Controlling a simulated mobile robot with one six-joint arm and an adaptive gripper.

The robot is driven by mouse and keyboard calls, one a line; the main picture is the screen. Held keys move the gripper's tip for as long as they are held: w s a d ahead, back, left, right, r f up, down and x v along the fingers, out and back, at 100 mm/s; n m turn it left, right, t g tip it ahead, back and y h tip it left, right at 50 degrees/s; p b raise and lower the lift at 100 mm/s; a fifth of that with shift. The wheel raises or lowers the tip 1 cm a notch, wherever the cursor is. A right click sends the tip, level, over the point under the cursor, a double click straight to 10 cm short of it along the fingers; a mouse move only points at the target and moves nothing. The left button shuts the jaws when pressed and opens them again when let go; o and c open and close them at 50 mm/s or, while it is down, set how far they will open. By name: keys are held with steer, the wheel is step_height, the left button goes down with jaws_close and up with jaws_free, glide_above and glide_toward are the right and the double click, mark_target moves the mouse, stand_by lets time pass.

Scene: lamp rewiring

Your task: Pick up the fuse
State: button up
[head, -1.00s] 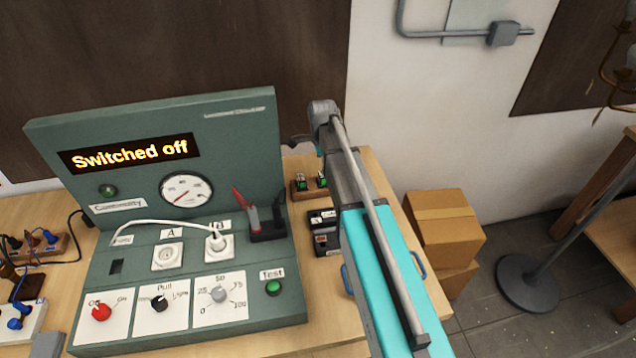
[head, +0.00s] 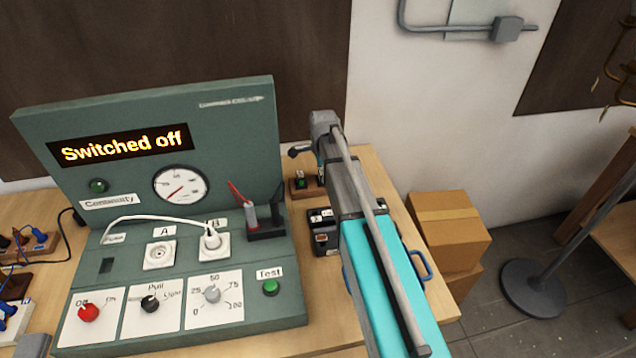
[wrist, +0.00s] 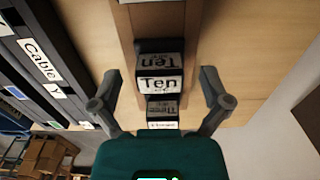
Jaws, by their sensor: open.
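In the wrist view, dark blocks with white labels sit in a row on a wooden strip (wrist: 124,45). One block reads "Ten" (wrist: 160,84) and the nearer one seems to read "Three" (wrist: 162,107); I cannot tell which is the fuse meant. My gripper (wrist: 160,88) is open, its dark fingers on either side of these blocks with gaps at both sides. In the head view, my gripper (head: 306,152) is over the back right of the bench, by a small wooden rack (head: 299,194) with a green-topped piece, partly hidden by my arm.
The green test panel (head: 130,215) reads "Switched off" and has an empty slot (head: 106,265) under the "Fuse" label. Black labelled boxes (head: 325,243) stand beside my arm. Dark boards, one marked "Cable" (wrist: 40,60), lie left in the wrist view. Cardboard boxes (head: 447,225) stand at right.

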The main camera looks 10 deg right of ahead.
steer(key=shift+c, duration=0.3)
steer(key=c, duration=1.2)
steer(key=shift+r, duration=0.25)
steer(key=shift+r+p, duration=0.75)
steer(key=shift+p, duration=0.2)
steer(key=s+d+r+p, duration=0.2)
steer(key=s+r+p, duration=0.1)
steer(key=s, duration=0.1)
steer(key=s+d+r+p, duration=0.2)
steer(key=s+r+p, duration=0.2)
steer(key=s+d+r+p, duration=0.2)
steer(key=s+r+p, duration=0.2)
steer(key=shift+s+d, duration=0.15)
steer(key=shift+d, duration=0.25)
